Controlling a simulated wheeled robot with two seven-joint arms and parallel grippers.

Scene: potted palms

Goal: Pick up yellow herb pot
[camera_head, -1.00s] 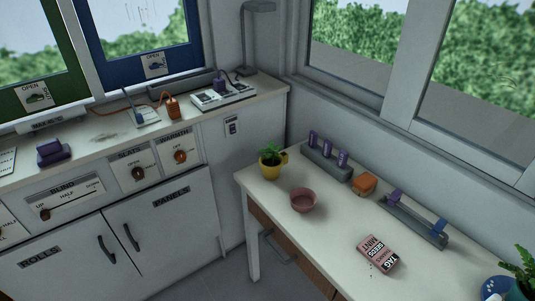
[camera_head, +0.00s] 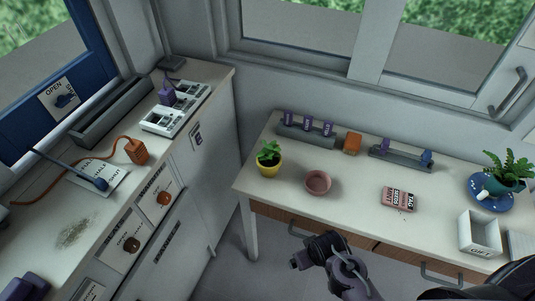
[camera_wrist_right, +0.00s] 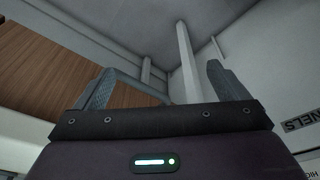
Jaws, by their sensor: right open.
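The yellow herb pot (camera_head: 268,169), with a green leafy plant in it, stands upright at the left end of the white table (camera_head: 350,212). My right arm comes in from the bottom right of the head view, its hand in front of the table, to the right of the pot and apart from it. In the right wrist view my right gripper (camera_wrist_right: 162,82) is open, with nothing between its fingers. The pot does not show in that view. My left gripper is in neither current view.
A pink bowl (camera_head: 317,182) stands right of the pot, with a grey rack (camera_head: 306,137) behind. An orange block (camera_head: 352,143), a seed packet (camera_head: 398,199), a white box (camera_head: 479,233) and a teal-potted fern (camera_head: 505,183) are farther right. A counter (camera_head: 110,205) runs along the left.

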